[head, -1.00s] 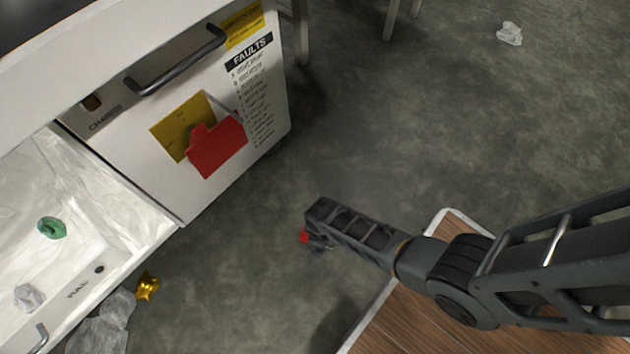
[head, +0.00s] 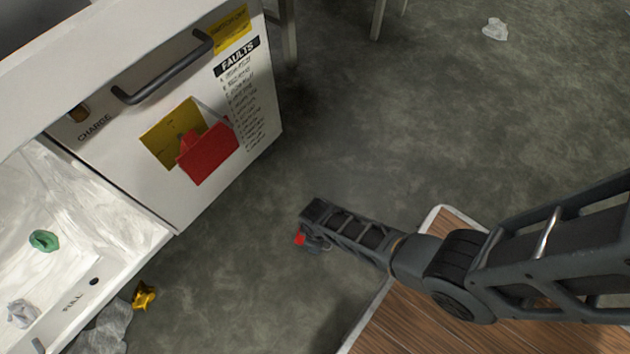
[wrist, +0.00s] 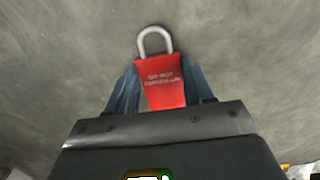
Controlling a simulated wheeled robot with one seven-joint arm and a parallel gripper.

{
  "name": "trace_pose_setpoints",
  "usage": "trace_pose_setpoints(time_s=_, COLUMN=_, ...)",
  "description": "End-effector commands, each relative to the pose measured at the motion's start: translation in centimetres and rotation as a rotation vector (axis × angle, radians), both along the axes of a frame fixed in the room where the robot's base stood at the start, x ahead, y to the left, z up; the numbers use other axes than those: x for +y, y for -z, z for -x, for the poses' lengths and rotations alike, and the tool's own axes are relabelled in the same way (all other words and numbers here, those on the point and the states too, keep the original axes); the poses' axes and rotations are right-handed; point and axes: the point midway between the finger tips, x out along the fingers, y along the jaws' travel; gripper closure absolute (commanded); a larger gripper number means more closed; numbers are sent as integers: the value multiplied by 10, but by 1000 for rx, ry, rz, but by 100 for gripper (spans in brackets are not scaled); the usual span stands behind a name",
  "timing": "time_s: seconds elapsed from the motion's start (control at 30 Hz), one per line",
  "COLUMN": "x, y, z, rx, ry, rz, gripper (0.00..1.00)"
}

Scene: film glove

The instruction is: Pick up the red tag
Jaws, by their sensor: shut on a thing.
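The red tag (wrist: 164,82) has white lettering and a pale grey loop at its top, like a padlock. In the wrist view it sits between the two bluish fingers of my gripper (wrist: 161,92), which is shut on it. In the head view only a small red part of the tag (head: 299,240) shows beside the end of my gripper (head: 312,238), with grey floor behind. My arm hides the rest of the tag there.
A white cabinet (head: 135,178) at left has a dark handle (head: 165,70), a yellow panel and a red piece (head: 208,155). An open drawer (head: 130,240) holds a green item (head: 44,240). A gold star-shaped item (head: 144,295) lies below. Floor around my gripper is clear.

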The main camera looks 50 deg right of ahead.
Motion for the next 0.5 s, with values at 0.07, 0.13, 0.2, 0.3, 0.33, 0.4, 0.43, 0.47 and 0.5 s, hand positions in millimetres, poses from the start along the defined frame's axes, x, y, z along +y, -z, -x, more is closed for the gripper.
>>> trace_pose_setpoints(time_s=0.07, x=0, y=-7, z=0, rx=-1, ry=0, rz=1, gripper=82)
trace_pose_setpoints(time_s=0.13, x=0, y=-14, z=0, rx=-1, ry=0, rz=1, gripper=82)
trace_pose_setpoints(time_s=0.2, x=0, y=-23, z=0, rx=-1, ry=0, rz=0, gripper=82)
trace_pose_setpoints(time_s=0.3, x=0, y=-41, z=0, rx=-1, ry=0, rz=0, gripper=82)
trace_pose_setpoints(time_s=0.33, x=0, y=-47, z=0, rx=-1, ry=0, rz=1, gripper=82)
trace_pose_setpoints(time_s=0.4, x=-8, y=-56, z=14, rx=3, ry=4, rz=0, gripper=82)
trace_pose_setpoints(time_s=0.43, x=-12, y=-61, z=20, rx=2, ry=5, rz=0, gripper=82)
trace_pose_setpoints(time_s=0.47, x=-16, y=-65, z=26, rx=2, ry=5, rz=0, gripper=82)
trace_pose_setpoints(time_s=0.5, x=-21, y=-70, z=33, rx=2, ry=5, rz=0, gripper=82)
